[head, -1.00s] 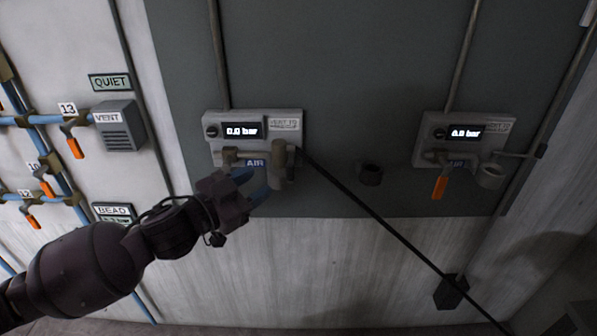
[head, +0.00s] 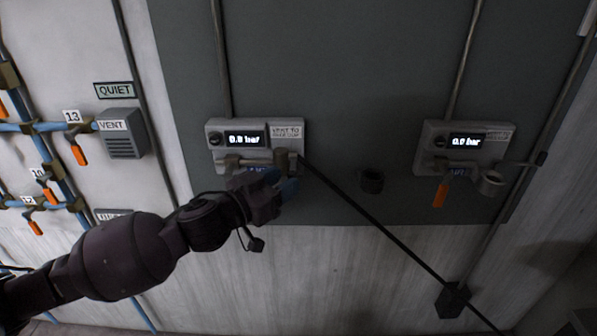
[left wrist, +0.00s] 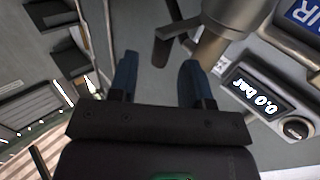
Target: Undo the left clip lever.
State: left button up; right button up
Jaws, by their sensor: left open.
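The left panel (head: 256,134) reads 0.0 bar. Its grey cylindrical coupling (head: 285,160) has a black hose leaving to the lower right, and it shows close up in the left wrist view (left wrist: 228,22). A dark lever-like piece (left wrist: 164,45) sticks out beside the coupling there, just beyond my fingertips; I cannot tell for sure that it is the left clip lever. My left gripper (head: 272,186) is just below the coupling and covers part of the blue AIR label. In the left wrist view my left gripper (left wrist: 158,82) is open, with nothing between its blue fingertips. My right gripper is not in view.
A second panel (head: 466,141) with an orange-handled valve (head: 440,194) is at right. Blue pipes with orange valves are at left.

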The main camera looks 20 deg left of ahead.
aim_at(293, 166)
pick_arm(q)
jog(key=shift+x, duration=2.55)
jog(key=shift+s, duration=0.1)
grip_shut()
